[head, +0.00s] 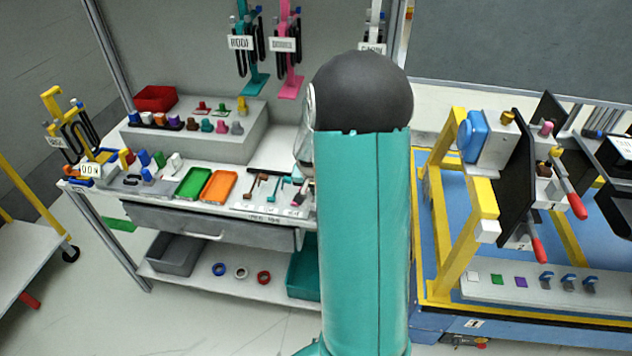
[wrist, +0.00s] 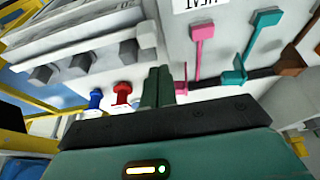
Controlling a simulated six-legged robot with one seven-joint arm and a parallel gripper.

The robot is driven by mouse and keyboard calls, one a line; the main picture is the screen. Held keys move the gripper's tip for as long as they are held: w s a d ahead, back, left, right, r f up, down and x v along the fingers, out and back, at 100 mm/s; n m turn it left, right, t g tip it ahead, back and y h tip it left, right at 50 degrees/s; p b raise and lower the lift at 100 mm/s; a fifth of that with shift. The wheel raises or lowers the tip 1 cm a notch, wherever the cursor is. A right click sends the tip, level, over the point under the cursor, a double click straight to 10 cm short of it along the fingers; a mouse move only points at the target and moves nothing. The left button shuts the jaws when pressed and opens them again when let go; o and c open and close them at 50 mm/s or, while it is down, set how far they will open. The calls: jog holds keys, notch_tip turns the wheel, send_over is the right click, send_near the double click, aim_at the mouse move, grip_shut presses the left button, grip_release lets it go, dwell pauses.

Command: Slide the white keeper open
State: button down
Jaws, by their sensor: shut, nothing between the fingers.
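In the wrist view, my gripper (wrist: 159,72) is shut and empty, its two dark green fingers side by side. A teal keeper (wrist: 235,74) and a brown one (wrist: 290,62) stand further right. In the head view, my arm hides my gripper and the white keeper; the teal keeper (head: 278,183) shows left of my arm.
Red and blue knobs (wrist: 122,92) and grey blocks (wrist: 77,62) lie left of my fingers in the wrist view. Green (head: 194,183) and orange (head: 219,185) trays lie on the bench. A yellow-framed station (head: 484,205) stands right of my arm.

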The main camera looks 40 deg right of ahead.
aim_at(313, 204)
jog(key=shift+s+a, duration=0.85)
jog(key=shift+a, duration=0.25)
jog(key=shift+a+r, duration=0.1)
jog(key=shift+s+a, duration=0.4)
jog(key=shift+a, duration=0.1)
jog(key=shift+s+a, duration=0.2)
